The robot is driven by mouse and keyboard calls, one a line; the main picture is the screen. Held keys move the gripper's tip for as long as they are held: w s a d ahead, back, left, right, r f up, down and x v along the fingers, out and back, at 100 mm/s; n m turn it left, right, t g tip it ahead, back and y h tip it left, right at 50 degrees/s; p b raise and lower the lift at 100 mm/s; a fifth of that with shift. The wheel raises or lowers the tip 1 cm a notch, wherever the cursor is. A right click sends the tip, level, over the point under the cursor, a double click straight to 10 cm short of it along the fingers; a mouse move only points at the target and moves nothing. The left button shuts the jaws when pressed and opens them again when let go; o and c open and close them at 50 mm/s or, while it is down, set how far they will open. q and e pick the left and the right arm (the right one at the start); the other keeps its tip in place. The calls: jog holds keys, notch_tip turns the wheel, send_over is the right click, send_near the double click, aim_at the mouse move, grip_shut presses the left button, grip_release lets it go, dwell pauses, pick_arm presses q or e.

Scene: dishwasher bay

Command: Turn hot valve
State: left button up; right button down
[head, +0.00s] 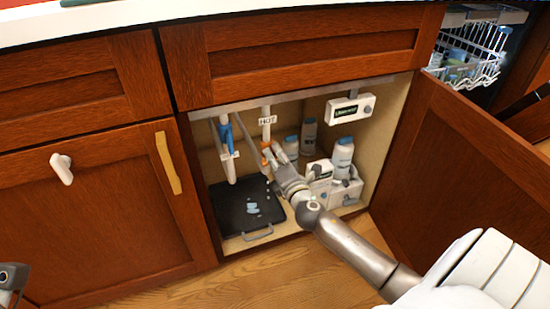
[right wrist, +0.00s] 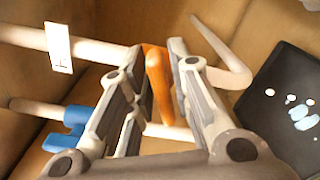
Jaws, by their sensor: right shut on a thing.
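The hot valve has an orange handle (head: 265,148) on a white pipe with a tag reading HOT (head: 267,120), inside the open cabinet. My right gripper (head: 272,160) reaches into the cabinet and is shut on this handle. In the right wrist view the orange handle (right wrist: 158,85) stands between the two fingers of the right gripper (right wrist: 157,70). The fingers hide part of the valve body. A blue valve handle (head: 225,134) is on the pipe to the left and also shows in the right wrist view (right wrist: 68,128). A small part of my left gripper (head: 10,280) shows at the lower left edge.
A black tray (head: 232,221) with pale blue spots lies on the cabinet floor. Several bottles (head: 309,136) and a white caddy (head: 322,180) stand right of my gripper. A white box (head: 350,108) hangs above. The open door (head: 470,165) bounds the right side, before a dish rack (head: 465,60).

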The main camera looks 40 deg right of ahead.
jog(key=m, duration=0.4)
jog(key=shift+d+f, duration=0.1)
jog(key=shift+f, duration=0.1)
jog(key=shift+m, duration=0.6)
jog(key=shift+f, duration=0.1)
jog(key=c, duration=1.5)
grip_release()
jog(key=v, duration=1.2)
